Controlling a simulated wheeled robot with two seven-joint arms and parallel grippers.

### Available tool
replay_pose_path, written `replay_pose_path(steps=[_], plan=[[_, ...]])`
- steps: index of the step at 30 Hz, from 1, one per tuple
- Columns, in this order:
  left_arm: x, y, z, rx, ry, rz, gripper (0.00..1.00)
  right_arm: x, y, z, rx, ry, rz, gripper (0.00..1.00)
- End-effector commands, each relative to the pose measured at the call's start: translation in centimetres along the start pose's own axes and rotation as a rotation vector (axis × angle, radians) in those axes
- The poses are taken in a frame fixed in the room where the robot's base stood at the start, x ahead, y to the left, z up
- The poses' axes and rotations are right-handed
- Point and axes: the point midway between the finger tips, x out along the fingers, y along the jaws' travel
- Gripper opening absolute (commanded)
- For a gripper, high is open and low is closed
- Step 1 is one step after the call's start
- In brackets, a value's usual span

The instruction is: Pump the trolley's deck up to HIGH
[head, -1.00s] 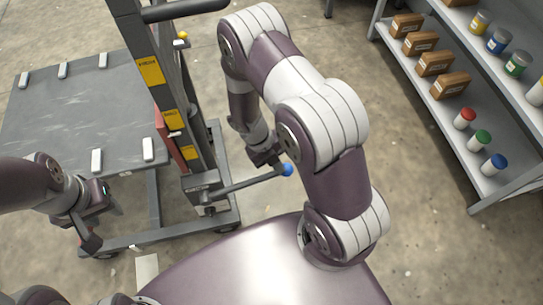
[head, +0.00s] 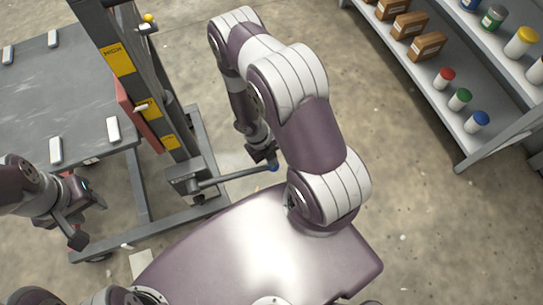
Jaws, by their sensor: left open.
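The trolley's grey deck (head: 60,105) is at the left, with several white blocks near its edges. Its dark mast (head: 125,75) carries yellow labels; the top one (head: 117,58) seems to read HIGH. A red plate (head: 137,115) stands beside the mast, about level with the middle label (head: 154,107). The pump lever (head: 230,178) sticks out from the mast's foot towards the right, ending in a blue knob (head: 274,168). My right gripper (head: 268,160) is at the knob and partly hides it; its jaws are unclear. My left gripper (head: 90,218) is open and empty, below the deck's near edge.
A grey shelf (head: 450,110) at the right holds brown boxes (head: 427,46) and jars with coloured lids (head: 460,99). The trolley's base frame (head: 150,233) lies low at the left. Concrete floor between the trolley and the shelf is clear.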

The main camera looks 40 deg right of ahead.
Motion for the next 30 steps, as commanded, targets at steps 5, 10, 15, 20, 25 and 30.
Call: replay_pose_path(steps=[5, 10, 15, 20, 25, 30], plan=[[0.4, 0.0, 0.0, 0.0, 0.0, 0.0, 0.43, 0.8, 0.2, -0.2, 0.002, 0.008, 0.003, 0.0], [0.4, 0.0, 0.1, 0.0, 0.0, 0.0, 0.43, 0.9, 0.2, -0.2, 0.003, 0.009, 0.004, 0.0], [0.3, 0.0, 0.0, 0.0, 0.0, 0.0, 0.43, 0.6, 0.2, -0.2, 0.003, 0.008, 0.004, 0.0], [-1.1, 0.0, -0.1, 0.0, 0.0, 0.0, 0.43, -2.1, 0.2, -0.3, 0.002, 0.004, 0.002, 0.0], [-2.6, 0.0, -0.3, 0.0, 0.0, 0.0, 0.43, -5.5, 0.2, -0.3, 0.004, -0.002, -0.002, 0.0], [-3.3, 0.0, -0.4, 0.0, 0.0, 0.0, 0.43, -7.3, 0.3, -0.3, 0.002, -0.006, -0.004, 0.0]])
